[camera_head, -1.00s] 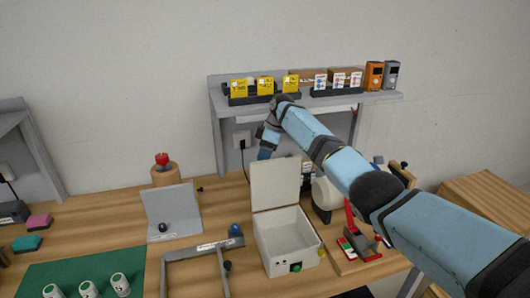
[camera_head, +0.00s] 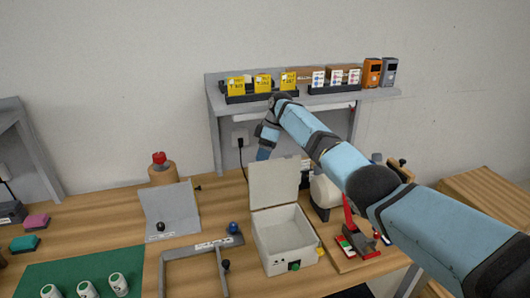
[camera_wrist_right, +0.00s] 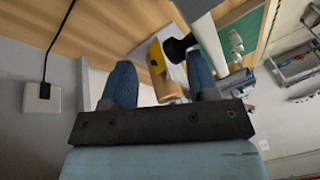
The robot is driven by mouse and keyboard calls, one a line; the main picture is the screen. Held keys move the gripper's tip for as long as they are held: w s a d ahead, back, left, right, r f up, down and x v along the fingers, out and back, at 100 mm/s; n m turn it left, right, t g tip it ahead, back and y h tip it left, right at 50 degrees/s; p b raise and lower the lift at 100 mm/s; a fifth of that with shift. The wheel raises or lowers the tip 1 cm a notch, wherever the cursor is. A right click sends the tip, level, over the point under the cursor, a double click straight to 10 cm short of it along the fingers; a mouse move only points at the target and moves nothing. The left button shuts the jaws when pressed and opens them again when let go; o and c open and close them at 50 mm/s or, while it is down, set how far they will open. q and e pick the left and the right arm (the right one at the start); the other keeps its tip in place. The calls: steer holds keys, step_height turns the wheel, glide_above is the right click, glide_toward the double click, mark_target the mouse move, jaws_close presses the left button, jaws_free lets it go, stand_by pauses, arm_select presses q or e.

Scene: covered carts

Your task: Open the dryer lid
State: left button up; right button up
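The dryer is a white box (camera_head: 284,247) with a green button on its front, and its inside is visible from above. Its lid (camera_head: 274,184) is raised and stands nearly upright at the back edge. My right arm reaches over from the right, and my right gripper (camera_head: 264,153) points down behind the lid, which hides its tips. In the right wrist view the two blue fingers of the right gripper (camera_wrist_right: 162,85) are apart. A yellow part and a black knob (camera_wrist_right: 179,46) show beyond and between them; contact cannot be told. My left gripper is out of view.
A shelf (camera_head: 375,95) with yellow boxes stands behind. Left of the dryer are a grey bracket frame (camera_head: 190,252), an angled grey plate (camera_head: 181,203) and a red-topped object (camera_head: 160,168). A red device (camera_head: 357,238) stands right of it.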

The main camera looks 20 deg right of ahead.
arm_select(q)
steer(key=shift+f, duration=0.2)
arm_select(e)
steer(key=shift+d+x, duration=0.2)
steer(key=shift+x, duration=1)
arm_select(q)
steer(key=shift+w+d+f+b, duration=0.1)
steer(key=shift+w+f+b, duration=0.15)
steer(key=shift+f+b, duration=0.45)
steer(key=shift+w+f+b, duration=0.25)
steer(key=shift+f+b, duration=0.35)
steer(key=shift+b, duration=0.05)
arm_select(e)
steer(key=v, duration=1.6)
steer(key=shift+a+r, duration=0.1)
